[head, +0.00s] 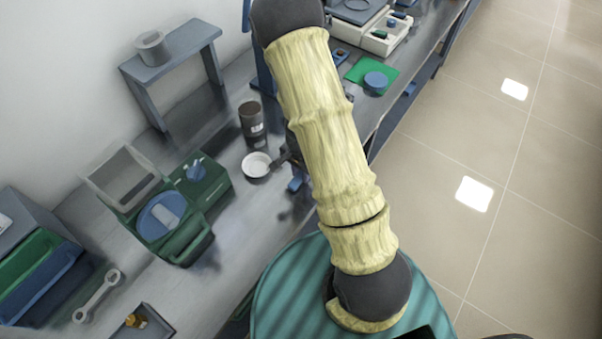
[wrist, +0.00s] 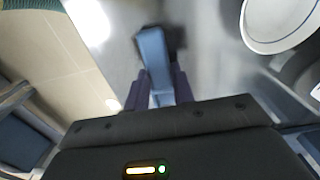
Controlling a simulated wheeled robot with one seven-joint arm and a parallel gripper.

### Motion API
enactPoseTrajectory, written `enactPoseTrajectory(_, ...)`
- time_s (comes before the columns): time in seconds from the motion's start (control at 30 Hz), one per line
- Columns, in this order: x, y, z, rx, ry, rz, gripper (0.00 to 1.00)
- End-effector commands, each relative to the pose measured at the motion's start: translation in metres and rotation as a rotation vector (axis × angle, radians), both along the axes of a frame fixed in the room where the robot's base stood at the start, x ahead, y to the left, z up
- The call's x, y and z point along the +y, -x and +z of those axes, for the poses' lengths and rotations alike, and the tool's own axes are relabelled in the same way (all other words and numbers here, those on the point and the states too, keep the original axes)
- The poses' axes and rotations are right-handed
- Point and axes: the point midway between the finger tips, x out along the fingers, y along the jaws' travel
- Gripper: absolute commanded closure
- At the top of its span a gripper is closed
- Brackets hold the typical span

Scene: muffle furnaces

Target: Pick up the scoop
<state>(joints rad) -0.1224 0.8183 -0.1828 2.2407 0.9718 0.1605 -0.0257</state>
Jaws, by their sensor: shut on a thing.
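In the wrist view a blue scoop (wrist: 155,62) sits between the two dark fingers of my gripper (wrist: 157,95). The gripper is shut on it, and the scoop's long blue part points away from the palm. A dark patch shows beside its far end; I cannot tell if it is part of the scoop or a shadow. In the head view my arm hides most of the gripper. A small blue piece (head: 295,184) shows just left of the arm, and I cannot tell if it is the scoop.
A white dish (head: 256,165) and a dark jar (head: 252,122) stand close left of my arm; the dish also shows in the wrist view (wrist: 283,20). A green balance (head: 168,222), a wrench (head: 97,296) and a grey stand (head: 172,62) are further left. Floor lies right of the bench.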

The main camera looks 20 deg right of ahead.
Motion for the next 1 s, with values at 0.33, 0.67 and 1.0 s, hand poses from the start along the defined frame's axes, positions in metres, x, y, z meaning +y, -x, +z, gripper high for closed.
enactPoseTrajectory(0.33, 0.001, -0.001, 0.066, -0.004, 0.000, 0.004, 0.98)
enactPoseTrajectory(0.67, 0.001, 0.000, 0.093, 0.001, -0.001, 0.001, 0.98)
enactPoseTrajectory(1.0, 0.001, 0.000, 0.093, 0.001, -0.001, 0.001, 0.98)
